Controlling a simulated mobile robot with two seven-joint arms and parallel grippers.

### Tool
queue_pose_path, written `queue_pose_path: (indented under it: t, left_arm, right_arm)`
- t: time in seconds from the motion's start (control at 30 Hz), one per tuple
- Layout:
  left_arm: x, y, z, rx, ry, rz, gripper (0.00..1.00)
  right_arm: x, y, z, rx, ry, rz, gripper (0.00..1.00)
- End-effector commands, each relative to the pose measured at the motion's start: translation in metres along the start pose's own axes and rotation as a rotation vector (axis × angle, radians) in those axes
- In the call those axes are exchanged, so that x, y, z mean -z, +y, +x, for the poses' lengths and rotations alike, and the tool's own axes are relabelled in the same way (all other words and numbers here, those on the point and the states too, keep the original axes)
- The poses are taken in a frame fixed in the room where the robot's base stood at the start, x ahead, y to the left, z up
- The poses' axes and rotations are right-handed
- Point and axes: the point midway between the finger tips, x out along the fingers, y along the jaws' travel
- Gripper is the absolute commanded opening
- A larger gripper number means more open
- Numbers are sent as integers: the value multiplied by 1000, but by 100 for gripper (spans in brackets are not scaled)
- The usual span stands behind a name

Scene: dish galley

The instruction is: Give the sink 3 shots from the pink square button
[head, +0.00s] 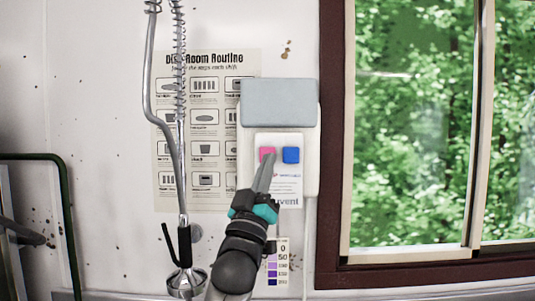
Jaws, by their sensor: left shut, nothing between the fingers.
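The pink square button (267,153) sits on the front of a white wall dispenser (309,180) with a grey lid. The fingers hide part of the button and the label below. My right gripper is not in view. The sink basin is not clearly seen.
A spring-hose spray tap (181,130) hangs left of my arm, its spray head close to it. A poster (200,62) is on the wall behind. A dark-framed window (331,130) stands at the right. A green rail (66,215) is at the far left.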

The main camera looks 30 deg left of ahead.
Motion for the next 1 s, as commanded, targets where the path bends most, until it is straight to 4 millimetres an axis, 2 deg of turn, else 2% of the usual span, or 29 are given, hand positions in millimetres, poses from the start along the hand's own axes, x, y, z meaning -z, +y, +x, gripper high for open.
queue_pose_path:
  t: [0.27, 1.0]
  left_arm:
    - [10, 10, -14, 0, -1, 0, 0]
    - [10, 10, -14, 0, 0, 1, 0]
  right_arm:
    - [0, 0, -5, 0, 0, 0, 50]
    - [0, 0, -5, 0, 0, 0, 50]
